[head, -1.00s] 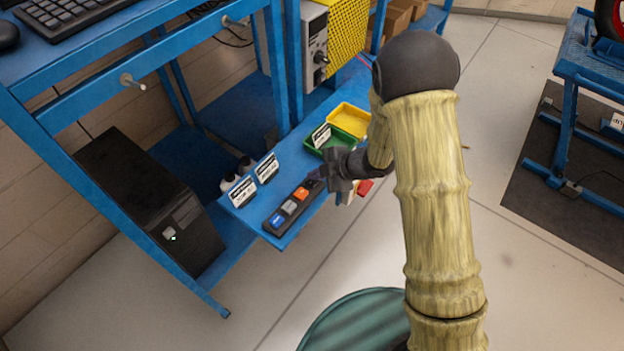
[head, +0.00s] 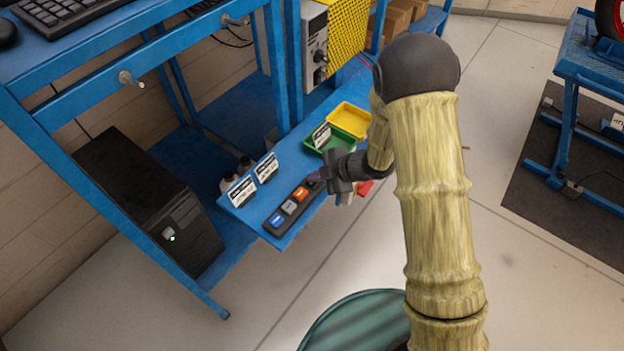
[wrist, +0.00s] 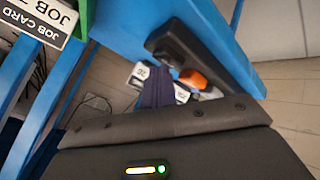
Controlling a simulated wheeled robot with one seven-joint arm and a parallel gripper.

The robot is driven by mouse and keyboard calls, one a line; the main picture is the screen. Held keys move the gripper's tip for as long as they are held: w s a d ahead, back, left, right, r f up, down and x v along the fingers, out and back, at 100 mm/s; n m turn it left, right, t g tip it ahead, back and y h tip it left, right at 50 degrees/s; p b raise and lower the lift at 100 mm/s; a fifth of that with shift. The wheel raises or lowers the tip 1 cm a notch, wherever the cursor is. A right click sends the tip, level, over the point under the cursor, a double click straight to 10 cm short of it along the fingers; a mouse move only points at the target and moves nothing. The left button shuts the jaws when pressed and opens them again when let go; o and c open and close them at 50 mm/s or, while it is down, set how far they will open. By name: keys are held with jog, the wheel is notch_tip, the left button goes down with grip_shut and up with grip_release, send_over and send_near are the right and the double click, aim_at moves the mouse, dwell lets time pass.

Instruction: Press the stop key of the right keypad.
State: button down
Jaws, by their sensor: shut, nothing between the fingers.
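The keypad (head: 271,229) is a dark bar on the low blue shelf, with blue (head: 277,219), pale grey (head: 289,207) and orange (head: 301,193) keys in a row. Its key labels are too small to read. My gripper (head: 315,179) is shut and empty at the keypad's far end, beyond the orange key. Its fingertips hide that end, and I cannot tell whether they touch it. In the wrist view the shut dark fingers (wrist: 157,88) point towards a dark bar (wrist: 215,58) and an orange patch (wrist: 193,77). I see only one keypad clearly.
White cards (head: 242,190) stand behind the keypad. A green tray (head: 343,142) and a yellow tray (head: 352,119) sit farther along the shelf. A black computer case (head: 140,190) stands at left. A red object (head: 365,187) shows beside my gripper. Open floor lies in front.

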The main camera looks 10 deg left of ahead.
aim_at(317, 183)
jog(key=shift+r, duration=0.1)
jog(key=shift+r+p, duration=0.8)
jog(key=shift+p, duration=0.05)
jog(key=shift+r, duration=0.1)
notch_tip(317, 183, up, 5)
jog(key=p, duration=0.4)
jog(key=shift+p, duration=0.3)
dwell(0.6)
